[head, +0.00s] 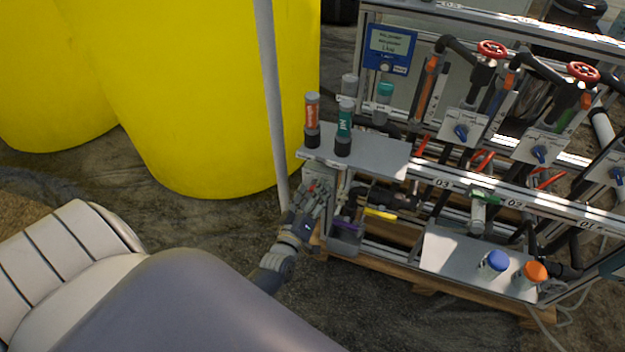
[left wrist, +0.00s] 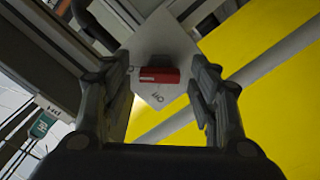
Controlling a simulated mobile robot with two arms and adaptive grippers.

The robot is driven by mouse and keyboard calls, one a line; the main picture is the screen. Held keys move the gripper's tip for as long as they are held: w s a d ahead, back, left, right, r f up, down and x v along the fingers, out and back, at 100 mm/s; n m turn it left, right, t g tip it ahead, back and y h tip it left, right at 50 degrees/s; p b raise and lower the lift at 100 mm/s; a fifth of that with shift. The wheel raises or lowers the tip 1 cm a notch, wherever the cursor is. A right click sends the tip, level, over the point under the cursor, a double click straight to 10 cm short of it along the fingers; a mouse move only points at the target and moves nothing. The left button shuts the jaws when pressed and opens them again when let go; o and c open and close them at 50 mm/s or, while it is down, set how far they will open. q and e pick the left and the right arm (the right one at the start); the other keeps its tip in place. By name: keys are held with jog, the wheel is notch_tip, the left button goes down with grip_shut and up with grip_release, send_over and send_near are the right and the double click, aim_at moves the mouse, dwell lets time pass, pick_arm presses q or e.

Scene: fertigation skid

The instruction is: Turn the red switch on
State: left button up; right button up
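The red switch (left wrist: 158,75) shows in the left wrist view as a small red bar lying across a light grey plate (left wrist: 155,40). Small dark lettering is on the plate just below it; I cannot read it surely. My left gripper (left wrist: 160,98) is open, with its two dark fingers apart on either side of the switch. I see no contact between fingers and switch. In the head view my left gripper (head: 318,192) is at the left end of the skid, below the shelf corner, and largely hides the switch. My right gripper is not in view.
A thin grey pole (head: 272,90) stands just left of my left gripper, before a large yellow tank (head: 200,90). Bottles with orange (head: 312,115) and green (head: 344,125) labels stand on the metal shelf (head: 385,157) above.

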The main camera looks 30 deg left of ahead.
pick_arm(q)
jog(key=shift+s, duration=0.15)
jog(key=v, duration=1.1)
jog(key=shift+s+d, duration=0.2)
jog(key=shift+s, duration=0.15)
